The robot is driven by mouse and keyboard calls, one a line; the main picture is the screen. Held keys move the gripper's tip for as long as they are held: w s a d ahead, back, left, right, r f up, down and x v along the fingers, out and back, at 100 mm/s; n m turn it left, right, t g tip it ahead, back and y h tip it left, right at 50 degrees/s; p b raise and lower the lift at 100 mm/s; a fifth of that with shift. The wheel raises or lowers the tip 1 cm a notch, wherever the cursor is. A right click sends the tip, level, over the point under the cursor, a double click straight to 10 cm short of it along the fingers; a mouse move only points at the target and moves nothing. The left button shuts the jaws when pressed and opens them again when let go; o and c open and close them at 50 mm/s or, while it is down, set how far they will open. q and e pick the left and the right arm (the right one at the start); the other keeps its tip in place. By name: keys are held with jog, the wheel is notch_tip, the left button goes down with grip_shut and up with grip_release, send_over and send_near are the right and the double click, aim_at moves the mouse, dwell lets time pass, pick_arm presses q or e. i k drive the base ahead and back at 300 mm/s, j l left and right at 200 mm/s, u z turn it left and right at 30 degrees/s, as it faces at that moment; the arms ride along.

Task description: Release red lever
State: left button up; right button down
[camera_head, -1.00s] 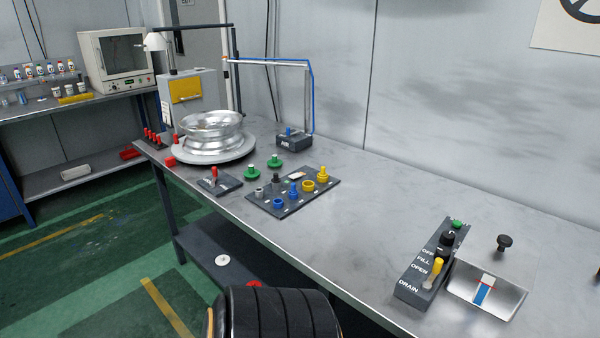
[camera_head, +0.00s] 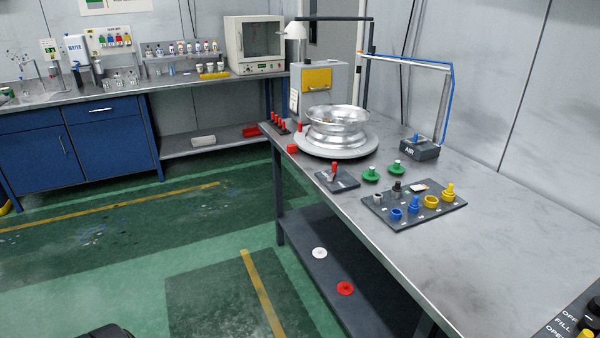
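The red lever (camera_head: 334,168) stands up from a small dark base plate (camera_head: 347,181) near the left front edge of the metal workbench (camera_head: 440,262). It looks close to upright. It stands just in front of a round grey platform (camera_head: 310,146) that carries a silver wheel rim (camera_head: 337,124). Nothing touches the lever. Neither of my grippers shows in this view.
Green knobs (camera_head: 371,174) and a dark tray (camera_head: 441,212) with blue and yellow parts lie right of the lever. Several red-topped pegs (camera_head: 279,123) stand at the bench's left end. An air unit (camera_head: 420,150) stands behind. Green floor (camera_head: 215,240) left of the bench is mostly clear.

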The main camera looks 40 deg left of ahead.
aim_at(329, 180)
jog(key=u, duration=1.1)
